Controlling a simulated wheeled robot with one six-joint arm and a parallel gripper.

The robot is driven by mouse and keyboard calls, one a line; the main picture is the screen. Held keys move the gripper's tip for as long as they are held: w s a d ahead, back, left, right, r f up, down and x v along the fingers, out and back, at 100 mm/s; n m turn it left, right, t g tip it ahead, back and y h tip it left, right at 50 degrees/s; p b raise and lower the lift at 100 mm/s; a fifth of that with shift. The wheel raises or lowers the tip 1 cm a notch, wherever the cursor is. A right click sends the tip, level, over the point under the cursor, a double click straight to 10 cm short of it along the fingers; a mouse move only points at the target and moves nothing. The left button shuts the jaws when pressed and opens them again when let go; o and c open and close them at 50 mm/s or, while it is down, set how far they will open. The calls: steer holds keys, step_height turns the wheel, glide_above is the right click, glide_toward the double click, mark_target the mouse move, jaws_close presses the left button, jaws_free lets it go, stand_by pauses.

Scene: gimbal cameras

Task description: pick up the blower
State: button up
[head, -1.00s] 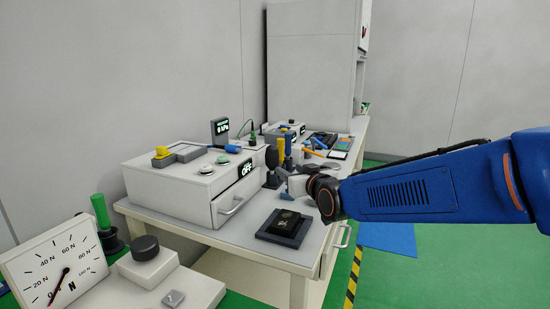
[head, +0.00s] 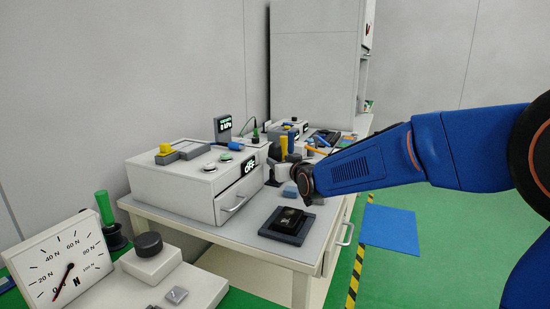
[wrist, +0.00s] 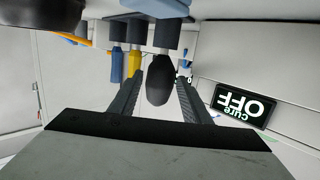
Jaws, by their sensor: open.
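The blower (wrist: 158,84), a black rubber bulb, appears in the wrist view between the two dark fingers, its end pointing toward the palm. In the head view the dark blower (head: 273,162) stands beside the white drawer unit, small and partly hard to make out. My gripper (wrist: 159,79) is open, with a finger on each side of the bulb and gaps visible; I cannot tell whether either touches. In the head view my gripper (head: 293,174) is at the bench tools, its fingers mostly hidden by the wrist.
A yellow-handled tool (wrist: 134,60) and a blue-handled tool (wrist: 117,65) stand close beside the blower. The white unit with the OFF display (head: 249,168) is on the other side. A dark tray (head: 287,223) lies nearer on the bench.

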mark_target(278, 160)
steer(key=x, duration=0.5)
steer(key=shift+s, duration=0.1)
steer(key=c, duration=0.8)
steer(key=shift+o, duration=0.2)
step_height(278, 160, up, 10)
steer(key=o, duration=0.5)
steer(key=c, duration=0.5)
